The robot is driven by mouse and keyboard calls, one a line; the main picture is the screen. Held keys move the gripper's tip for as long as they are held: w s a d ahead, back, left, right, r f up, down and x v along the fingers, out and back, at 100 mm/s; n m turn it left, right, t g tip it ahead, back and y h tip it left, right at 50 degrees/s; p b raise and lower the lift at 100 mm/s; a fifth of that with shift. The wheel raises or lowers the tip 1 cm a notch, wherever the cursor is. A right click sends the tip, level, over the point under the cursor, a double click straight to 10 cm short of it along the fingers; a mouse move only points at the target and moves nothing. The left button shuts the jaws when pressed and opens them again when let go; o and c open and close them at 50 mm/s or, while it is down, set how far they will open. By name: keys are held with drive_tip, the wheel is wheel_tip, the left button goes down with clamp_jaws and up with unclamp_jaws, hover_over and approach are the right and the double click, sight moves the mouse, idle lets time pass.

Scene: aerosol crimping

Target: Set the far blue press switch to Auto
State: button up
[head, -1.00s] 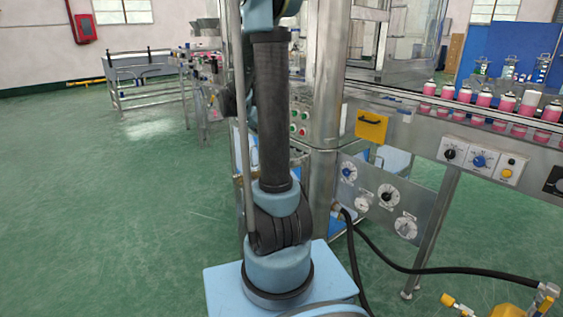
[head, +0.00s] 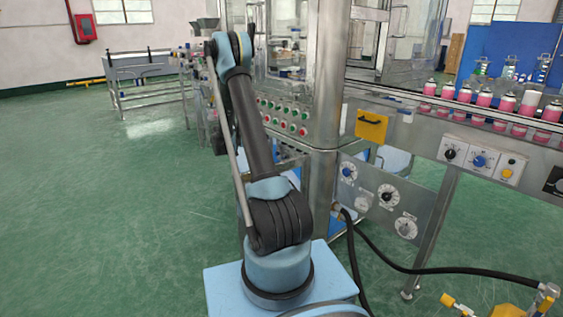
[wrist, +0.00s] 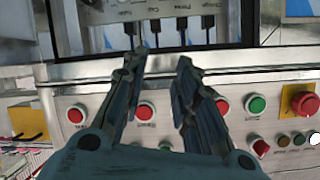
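Two blue knobs show in the head view: one (head: 347,173) on the low grey panel near the machine's post, and one (head: 479,161) on a white plate under the conveyor. I cannot tell which is the far press switch, nor read their settings. In the wrist view, my gripper (wrist: 160,62) is open and empty, its two fingers apart in front of a button panel. Beyond the fingertips is a dark-framed recess with a white labelled panel (wrist: 180,8) and several small dark levers. No blue knob is clear in that view. My gripper is not clearly visible in the head view.
Red buttons (wrist: 76,114), green buttons (wrist: 257,104) and a yellow-backed red stop button (wrist: 304,101) line the panel around the fingers. The steel post (head: 326,80) stands right of my arm. A black hose (head: 430,269) crosses low right.

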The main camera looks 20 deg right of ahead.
drive_tip(key=w+f+m+h, duration=0.2)
drive_tip(key=w+f, duration=0.2)
drive_tip(key=f, duration=0.4)
drive_tip(key=m+t+h, duration=0.2)
drive_tip(key=m, duration=0.1)
approach(284, 157)
drive_tip(key=x, duration=0.9)
drive_tip(key=shift+w+f, duration=0.3)
drive_tip(key=shift+w, duration=0.1)
clamp_jaws()
